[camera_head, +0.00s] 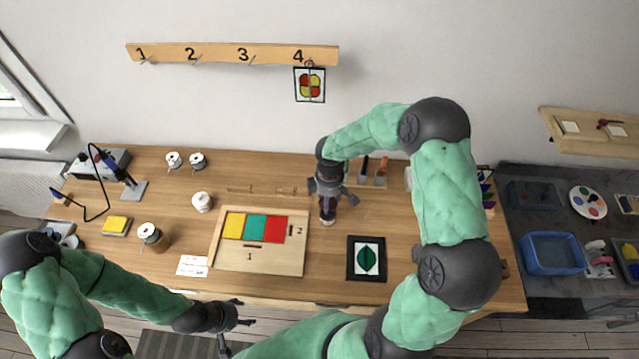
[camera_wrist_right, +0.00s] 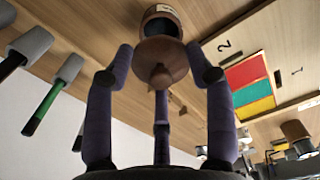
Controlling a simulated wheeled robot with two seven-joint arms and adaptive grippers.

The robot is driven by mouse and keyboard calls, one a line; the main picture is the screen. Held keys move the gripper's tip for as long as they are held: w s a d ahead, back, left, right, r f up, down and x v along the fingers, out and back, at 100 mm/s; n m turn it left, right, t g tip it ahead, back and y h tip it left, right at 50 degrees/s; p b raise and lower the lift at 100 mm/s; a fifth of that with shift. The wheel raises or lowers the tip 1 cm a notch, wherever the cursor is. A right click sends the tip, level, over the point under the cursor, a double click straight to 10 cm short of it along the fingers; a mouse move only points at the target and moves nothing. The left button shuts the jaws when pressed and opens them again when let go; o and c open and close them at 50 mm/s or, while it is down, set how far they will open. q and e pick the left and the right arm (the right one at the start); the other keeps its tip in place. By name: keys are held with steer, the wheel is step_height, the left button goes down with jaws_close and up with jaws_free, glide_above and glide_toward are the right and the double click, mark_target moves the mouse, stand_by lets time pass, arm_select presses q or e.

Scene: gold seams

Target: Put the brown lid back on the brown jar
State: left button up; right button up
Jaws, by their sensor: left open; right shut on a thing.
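The brown lid (camera_wrist_right: 162,62), with a round knob, is between the fingers of my right gripper (camera_wrist_right: 160,75). The brown jar (camera_wrist_right: 160,14) is just beyond the lid in the right wrist view, with its dark open mouth showing and a pale label on its side. The lid is off the mouth; I cannot tell how wide the gap is. In the head view my right gripper (camera_head: 328,190) is above the jar (camera_head: 327,212) and hides most of it. My left gripper (camera_head: 232,325) is open and empty, in front of the table's front edge.
A board with yellow, green and red panels (camera_head: 260,260) lies left of the jar. A black-framed leaf picture (camera_head: 366,259) lies to its right. A tool rack (camera_head: 373,175) stands behind on the right. A brown container (camera_head: 153,240) stands at the left.

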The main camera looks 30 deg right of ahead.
steer(key=shift+f+b, duration=1.5)
steer(key=shift+f, duration=0.55)
steer(key=shift+f+b, duration=0.8)
steer(key=shift+f, duration=0.05)
stand_by(1.0)
steer(key=o, duration=1.5)
steer(key=shift+c, duration=0.2)
steer(key=shift+r, duration=0.2)
steer(key=shift+s+r+p, duration=0.1)
steer(key=shift+r+p, duration=2.5)
steer(key=shift+r, duration=0.8)
steer(key=shift+r, duration=0.1)
